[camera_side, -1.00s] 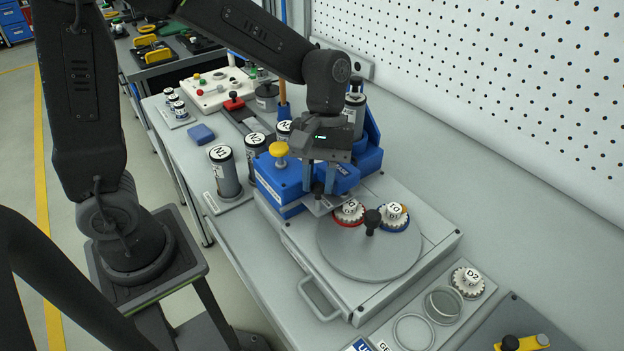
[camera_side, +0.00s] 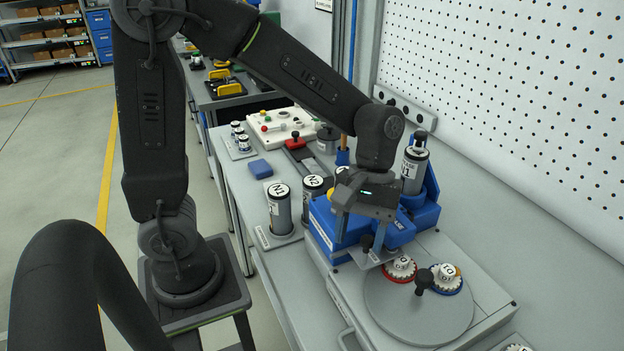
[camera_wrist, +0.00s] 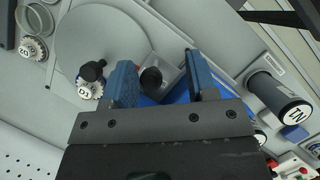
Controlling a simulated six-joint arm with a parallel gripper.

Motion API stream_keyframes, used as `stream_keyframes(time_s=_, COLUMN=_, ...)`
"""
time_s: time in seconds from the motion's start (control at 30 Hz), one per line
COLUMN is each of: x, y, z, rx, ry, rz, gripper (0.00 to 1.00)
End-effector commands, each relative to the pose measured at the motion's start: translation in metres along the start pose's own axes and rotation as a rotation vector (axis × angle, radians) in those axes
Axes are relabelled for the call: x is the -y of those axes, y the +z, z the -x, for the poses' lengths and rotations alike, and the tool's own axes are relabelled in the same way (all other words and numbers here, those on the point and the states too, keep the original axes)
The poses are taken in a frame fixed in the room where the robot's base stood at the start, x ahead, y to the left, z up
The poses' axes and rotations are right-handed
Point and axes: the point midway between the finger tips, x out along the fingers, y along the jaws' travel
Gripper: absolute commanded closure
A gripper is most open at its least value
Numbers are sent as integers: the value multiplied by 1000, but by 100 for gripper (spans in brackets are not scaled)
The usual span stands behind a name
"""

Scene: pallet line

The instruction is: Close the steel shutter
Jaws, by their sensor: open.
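The steel shutter (camera_side: 380,257) is a small flat plate at the front of the blue housing (camera_side: 335,232), beside the round grey disc. Whether the fingertips reach knob height is unclear.
The grey disc (camera_side: 410,312) has a black knob (camera_side: 422,281) and two toothed pieces, one red-rimmed (camera_side: 401,267), one blue-rimmed (camera_side: 446,276). Canisters N1 (camera_side: 280,212) and N2 (camera_side: 313,196) stand left of the housing. A labelled cylinder (camera_side: 413,170) stands behind. A pegboard wall bounds the right.

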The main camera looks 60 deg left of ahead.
Motion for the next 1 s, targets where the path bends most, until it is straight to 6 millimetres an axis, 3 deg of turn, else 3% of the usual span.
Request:
stream_keyframes(time_s=0.1, x=-2, y=-2, z=27, rx=-7, ry=8, rz=1, gripper=50)
stream_keyframes(time_s=0.7, x=-1, y=-2, z=134, rx=-5, ry=5, rz=1, gripper=50)
stream_keyframes(time_s=1.0, x=-1, y=41, z=124, rx=-268, ry=-25, rz=-1, gripper=50)
